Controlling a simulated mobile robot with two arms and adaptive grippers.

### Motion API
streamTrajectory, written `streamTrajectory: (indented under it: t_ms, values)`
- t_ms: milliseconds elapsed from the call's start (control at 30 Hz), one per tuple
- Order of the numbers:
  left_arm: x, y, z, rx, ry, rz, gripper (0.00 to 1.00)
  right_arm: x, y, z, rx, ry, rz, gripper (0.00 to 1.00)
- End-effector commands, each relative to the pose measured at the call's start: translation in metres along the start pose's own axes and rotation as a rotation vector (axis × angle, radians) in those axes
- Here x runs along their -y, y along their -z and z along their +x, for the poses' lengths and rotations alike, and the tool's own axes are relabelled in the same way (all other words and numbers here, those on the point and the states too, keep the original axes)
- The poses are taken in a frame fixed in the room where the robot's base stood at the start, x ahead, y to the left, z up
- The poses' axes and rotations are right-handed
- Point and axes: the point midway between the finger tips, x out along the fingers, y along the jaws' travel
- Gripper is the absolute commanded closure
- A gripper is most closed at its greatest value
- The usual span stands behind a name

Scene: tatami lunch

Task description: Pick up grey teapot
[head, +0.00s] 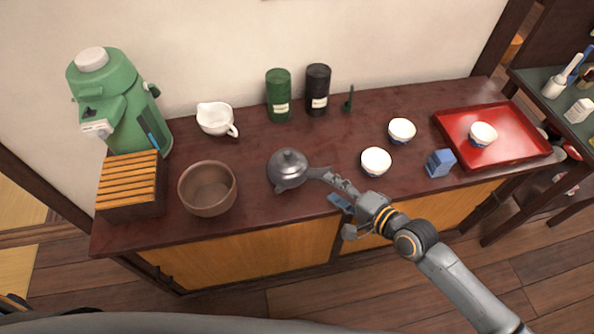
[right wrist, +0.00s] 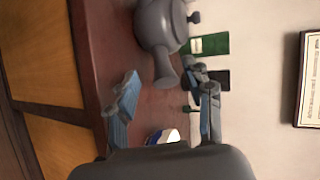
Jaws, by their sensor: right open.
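The grey teapot (head: 287,169) stands upright on the dark red counter, with a round lid knob and a side handle pointing right. My right gripper (head: 338,191) is just right of the handle's end, its fingers open and nothing held. In the right wrist view the teapot (right wrist: 158,22) is at the top, and its handle points down toward the gap of the gripper (right wrist: 163,88). The handle's end lies near the fingertips; I cannot tell whether it is between them. My left gripper is not in view.
A brown bowl (head: 207,188) stands left of the teapot. Green (head: 279,95) and black (head: 317,90) canisters stand behind. A white cup (head: 376,161) and a blue box (head: 440,162) are to the right, before the red tray (head: 515,153). The counter's front edge is close below the gripper.

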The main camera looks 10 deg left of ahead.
Motion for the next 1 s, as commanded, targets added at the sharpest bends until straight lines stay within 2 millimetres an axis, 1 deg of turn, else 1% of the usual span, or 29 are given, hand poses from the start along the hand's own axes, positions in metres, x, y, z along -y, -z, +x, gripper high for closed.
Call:
streamTrajectory:
  t_ms: [33, 100, 267, 367, 500, 600, 700, 933, 967, 1000]
  values:
    - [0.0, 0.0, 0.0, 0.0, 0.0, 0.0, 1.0, 0.0, 0.001, 0.009, -0.001, 0.001, 0.0, 0.49]
    - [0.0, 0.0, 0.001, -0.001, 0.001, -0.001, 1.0, 0.0, 0.001, 0.018, -0.001, 0.001, 0.0, 0.49]
    - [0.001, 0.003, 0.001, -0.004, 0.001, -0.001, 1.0, 0.0, 0.001, 0.027, -0.001, 0.0, -0.001, 0.49]
    - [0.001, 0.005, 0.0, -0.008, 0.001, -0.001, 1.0, 0.0, 0.003, 0.037, -0.001, 0.0, -0.002, 0.49]
    - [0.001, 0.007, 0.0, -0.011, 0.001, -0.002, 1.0, -0.001, 0.008, 0.058, -0.002, 0.0, -0.004, 0.49]
    - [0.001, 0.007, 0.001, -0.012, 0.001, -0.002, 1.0, -0.001, 0.006, 0.071, -0.001, 0.0, -0.002, 0.49]
    - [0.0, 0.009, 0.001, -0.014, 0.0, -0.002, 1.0, -0.002, 0.007, 0.076, -0.002, -0.001, -0.002, 0.49]
    - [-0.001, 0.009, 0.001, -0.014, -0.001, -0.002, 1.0, -0.002, 0.007, 0.077, -0.002, -0.001, -0.001, 0.49]
    - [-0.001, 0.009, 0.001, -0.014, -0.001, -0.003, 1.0, -0.002, 0.007, 0.077, -0.002, -0.001, -0.001, 0.55]
    - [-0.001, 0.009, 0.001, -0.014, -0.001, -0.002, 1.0, -0.002, 0.007, 0.077, -0.002, -0.001, -0.001, 0.63]
